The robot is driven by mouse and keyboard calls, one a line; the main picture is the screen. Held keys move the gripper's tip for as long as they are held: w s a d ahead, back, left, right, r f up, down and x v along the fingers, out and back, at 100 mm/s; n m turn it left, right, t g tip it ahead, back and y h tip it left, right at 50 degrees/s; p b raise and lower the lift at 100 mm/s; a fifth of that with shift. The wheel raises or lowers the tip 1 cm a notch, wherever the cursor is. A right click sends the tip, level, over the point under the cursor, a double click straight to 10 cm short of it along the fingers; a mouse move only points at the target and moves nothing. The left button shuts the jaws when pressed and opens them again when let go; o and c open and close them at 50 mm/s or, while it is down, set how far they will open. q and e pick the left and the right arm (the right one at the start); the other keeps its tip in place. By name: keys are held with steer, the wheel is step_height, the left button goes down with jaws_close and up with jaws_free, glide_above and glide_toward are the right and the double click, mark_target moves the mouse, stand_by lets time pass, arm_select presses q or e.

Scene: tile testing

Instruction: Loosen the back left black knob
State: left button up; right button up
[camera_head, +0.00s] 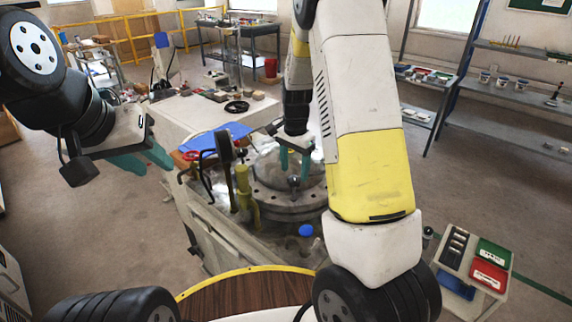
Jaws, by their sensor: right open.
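A round metal test chamber (275,207) with a bolted rim sits on the machine in the centre. A small dark knob (294,183) shows on it, below my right gripper. I cannot tell for sure whether this is the back left black knob; my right arm covers the chamber's right side. My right gripper (295,163) points down with its teal fingers apart, above the chamber and empty. My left gripper (146,160) is at the left, clear of the machine, with its teal fingers apart and nothing between them.
A yellow-green upright part (243,186) and dark handles stand left of the chamber. A blue cap (306,230) is in front. A table with a blue sheet (214,138) and a black ring (237,107) is behind. Red and green bins (488,274) stand at the lower right.

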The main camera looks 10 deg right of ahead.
mark_target(294, 178)
steer(key=shift+f, duration=1.6)
jaws_close()
